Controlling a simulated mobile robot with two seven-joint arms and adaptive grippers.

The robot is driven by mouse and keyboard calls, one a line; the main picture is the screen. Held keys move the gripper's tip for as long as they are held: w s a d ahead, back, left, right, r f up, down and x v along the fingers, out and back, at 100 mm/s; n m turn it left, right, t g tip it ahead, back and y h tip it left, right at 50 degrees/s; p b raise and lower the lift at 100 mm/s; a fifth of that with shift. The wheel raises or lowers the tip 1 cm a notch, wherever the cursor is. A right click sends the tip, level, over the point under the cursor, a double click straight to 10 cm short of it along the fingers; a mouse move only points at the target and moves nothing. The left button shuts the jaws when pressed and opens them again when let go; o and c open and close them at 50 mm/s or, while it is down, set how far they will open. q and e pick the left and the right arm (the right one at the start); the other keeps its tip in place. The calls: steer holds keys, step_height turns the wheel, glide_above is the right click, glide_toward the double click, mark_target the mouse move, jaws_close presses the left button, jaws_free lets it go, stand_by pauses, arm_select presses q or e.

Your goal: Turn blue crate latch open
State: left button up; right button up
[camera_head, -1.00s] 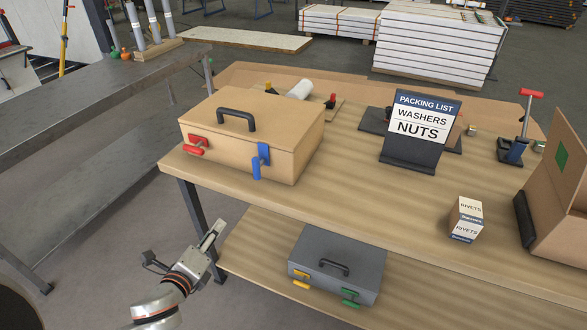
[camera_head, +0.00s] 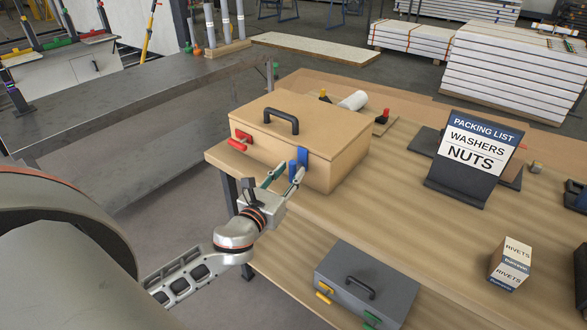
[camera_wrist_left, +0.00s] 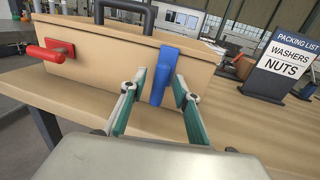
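The tan crate (camera_head: 325,143) with a dark handle stands on the upper tabletop. Its blue latch (camera_head: 302,158) is on the front face near the right corner and also shows in the left wrist view (camera_wrist_left: 164,76), with its lever hanging down. My left gripper (camera_head: 285,172) is at the crate's front. In the left wrist view the open gripper (camera_wrist_left: 160,92) has one finger on each side of the blue lever, with gaps visible. Whether the fingertips touch the crate face is unclear. The red latch (camera_head: 240,141) is on the same face to the left. My right gripper is not in view.
A packing list sign (camera_head: 470,155) stands to the right on the table, with a rivets box (camera_head: 510,263) nearer the front. A grey case (camera_head: 366,285) with yellow and green latches sits on the lower shelf. A grey bench (camera_head: 130,110) is at left.

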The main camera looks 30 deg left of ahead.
mark_target(297, 169)
arm_select(q)
steer(key=shift+w+a, duration=0.1)
steer(key=shift+w, duration=1)
jaws_close()
